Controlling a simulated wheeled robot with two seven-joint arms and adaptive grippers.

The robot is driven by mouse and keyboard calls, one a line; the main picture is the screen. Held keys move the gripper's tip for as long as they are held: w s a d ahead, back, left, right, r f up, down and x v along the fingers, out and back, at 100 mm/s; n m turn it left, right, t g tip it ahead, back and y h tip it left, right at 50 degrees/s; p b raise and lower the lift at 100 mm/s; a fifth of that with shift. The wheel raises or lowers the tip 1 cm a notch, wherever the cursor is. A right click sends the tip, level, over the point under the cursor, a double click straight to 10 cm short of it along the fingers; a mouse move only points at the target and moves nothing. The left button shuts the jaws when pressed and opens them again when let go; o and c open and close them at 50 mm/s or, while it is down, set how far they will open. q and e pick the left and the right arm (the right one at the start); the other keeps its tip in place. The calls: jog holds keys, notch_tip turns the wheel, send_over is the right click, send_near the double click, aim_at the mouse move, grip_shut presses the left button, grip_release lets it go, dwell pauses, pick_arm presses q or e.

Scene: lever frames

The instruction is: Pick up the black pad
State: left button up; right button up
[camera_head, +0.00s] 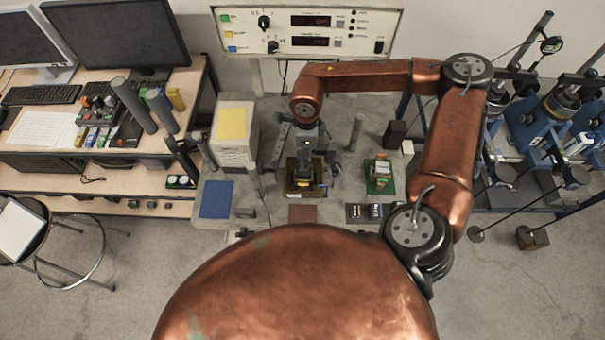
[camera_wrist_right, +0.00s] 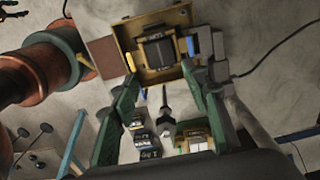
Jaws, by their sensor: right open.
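A small black block that looks like the black pad (camera_wrist_right: 158,50) sits inside a tan open-topped box (camera_wrist_right: 130,62), seen in the right wrist view. The box also shows in the head view (camera_head: 293,188), under my right gripper (camera_head: 305,165), which partly hides its inside. In the right wrist view my right gripper (camera_wrist_right: 160,80) has its two green fingers spread apart with nothing between them. The fingertips are near the box's edge and apart from the black block. My left gripper is in neither view.
A brown square (camera_head: 302,214) lies just in front of the box. A green board with parts (camera_head: 379,177) and small dark items (camera_head: 365,211) lie to its right. A dark block (camera_head: 395,133) stands behind right.

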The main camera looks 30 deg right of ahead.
jog(key=shift+f, duration=0.6)
notch_tip(320, 180, down, 2)
jog(key=shift+s+p, duration=0.1)
jog(key=shift+p, duration=0.2)
jog(key=shift+f, duration=0.4)
jog(key=f+p, duration=0.2)
jog(key=f, duration=0.2)
jog(key=shift+w+f, duration=0.15)
jog(key=shift+w, duration=0.05)
jog(key=shift+f, duration=0.25)
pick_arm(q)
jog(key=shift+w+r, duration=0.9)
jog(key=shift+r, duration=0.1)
pick_arm(e)
jog(key=shift+c, duration=0.6)
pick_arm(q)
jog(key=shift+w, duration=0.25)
pick_arm(e)
jog(key=shift+r, duration=0.1)
grip_shut()
